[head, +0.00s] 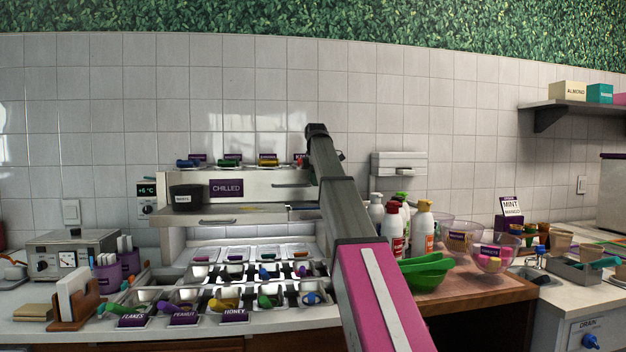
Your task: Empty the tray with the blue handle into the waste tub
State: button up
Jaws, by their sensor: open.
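Several small blue handles show. One (265,272) is in the middle of the metal topping wells. Another blue piece (312,298) lies in the front right well. A blue-handled item (186,162) sits at the left of the top shelf. I cannot tell which belongs to a tray, or what any tray holds. No tub reads clearly as a waste tub. My pink and grey arm rises from the bottom centre to a black joint in front of the chilled unit. My gripper's fingers cannot be made out, and the arm covers part of the unit and wells.
The chilled unit (257,188) stands behind the wells. A metal caddy (578,271) sits further right. A grey appliance (72,250) and card holder (74,304) stand left.

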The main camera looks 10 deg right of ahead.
jog(key=f, duration=0.7)
jog(key=w+f, duration=0.1)
jog(key=f, duration=0.2)
jog(key=shift+f, duration=0.3)
grip_shut()
jog(key=shift+r, duration=0.25)
jog(key=shift+r, duration=2.05)
